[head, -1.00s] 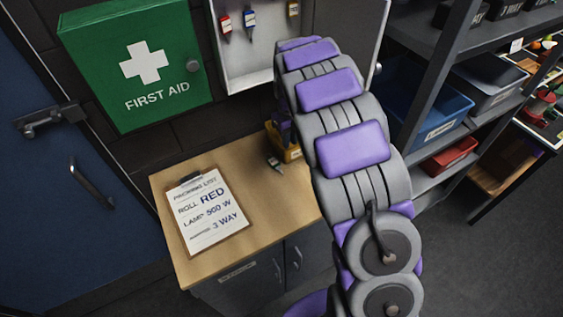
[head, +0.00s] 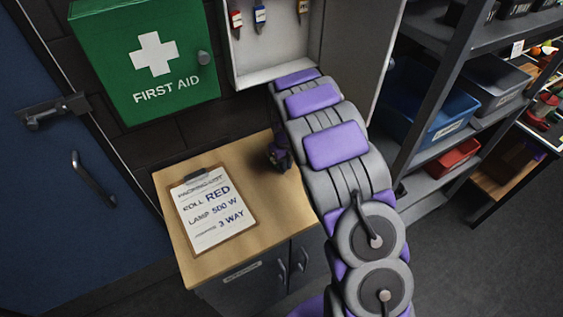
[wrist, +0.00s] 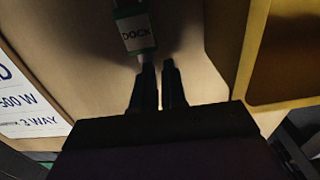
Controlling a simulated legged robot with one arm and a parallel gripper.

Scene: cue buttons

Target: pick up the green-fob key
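The green-fob key (wrist: 133,29) lies on the wooden counter in the wrist view, its white label reading DOCK. Its pale lower end is at the tip of the left finger; I cannot tell whether they touch. My gripper (wrist: 160,68) has its two dark fingers a small gap apart, with nothing seen between them. The fob is beyond the fingertips and slightly left of the gap. In the head view my gripper (head: 279,158) is low over the counter, and the green-fob key is hidden there.
A yellow container (wrist: 257,50) stands close on the right in the wrist view. A clipboard (head: 213,208) lies on the counter (head: 240,160). An open wall cabinet (head: 270,72) holds red, blue and yellow tagged keys. Shelves with bins (head: 430,103) stand at the right.

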